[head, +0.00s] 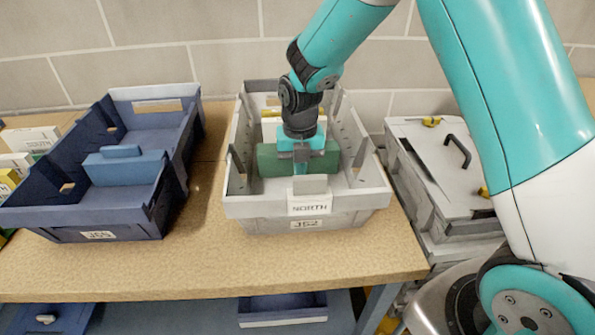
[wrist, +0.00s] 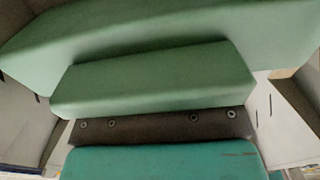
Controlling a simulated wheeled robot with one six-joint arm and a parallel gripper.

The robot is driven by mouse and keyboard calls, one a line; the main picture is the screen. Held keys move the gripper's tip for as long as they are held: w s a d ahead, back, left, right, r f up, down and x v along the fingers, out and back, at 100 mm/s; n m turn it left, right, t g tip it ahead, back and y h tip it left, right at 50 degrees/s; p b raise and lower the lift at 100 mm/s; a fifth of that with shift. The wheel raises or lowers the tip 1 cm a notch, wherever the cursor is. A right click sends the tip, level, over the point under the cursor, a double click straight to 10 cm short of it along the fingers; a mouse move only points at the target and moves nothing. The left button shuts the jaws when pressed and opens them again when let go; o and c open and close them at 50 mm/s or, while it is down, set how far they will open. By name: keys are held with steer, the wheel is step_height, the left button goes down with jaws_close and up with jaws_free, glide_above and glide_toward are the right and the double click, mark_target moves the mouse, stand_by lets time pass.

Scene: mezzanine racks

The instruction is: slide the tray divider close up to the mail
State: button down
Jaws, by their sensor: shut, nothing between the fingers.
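The green tray divider (head: 268,160) stands across the inside of the grey tray (head: 255,213), which has a NORTH card (head: 309,208) on its front. In the wrist view the divider (wrist: 200,28) fills the top, with its raised grip block (wrist: 155,78) in front of it. My gripper (head: 301,168) is shut and empty, pointing down into the tray at the divider's near side. I cannot tell whether it touches the divider. Behind the divider, a little white and yellow mail (head: 270,114) shows; my arm hides much of it and the gap.
A blue tray (head: 95,215) with its own blue divider (head: 125,168) stands to the left. A grey lidded case (head: 440,160) is at the right. The bench front (head: 215,270) is clear. A brick wall is close behind the trays.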

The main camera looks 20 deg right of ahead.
steer(key=shift+w+d, duration=0.2)
steer(key=shift+w, duration=0.45)
steer(key=shift+w+d+p, duration=0.2)
steer(key=shift+w+p, duration=0.15)
steer(key=shift+w, duration=0.2)
steer(key=shift+w+d+p, duration=0.15)
steer(key=shift+w+p, duration=0.15)
steer(key=shift+w, duration=0.2)
stand_by(1.1)
steer(key=shift+s, duration=0.1)
steer(key=shift+s+a, duration=0.25)
steer(key=shift+s, duration=0.35)
step_height(320, 180, up, 13)
steer(key=p, duration=1.1)
steer(key=shift+r, duration=0.1)
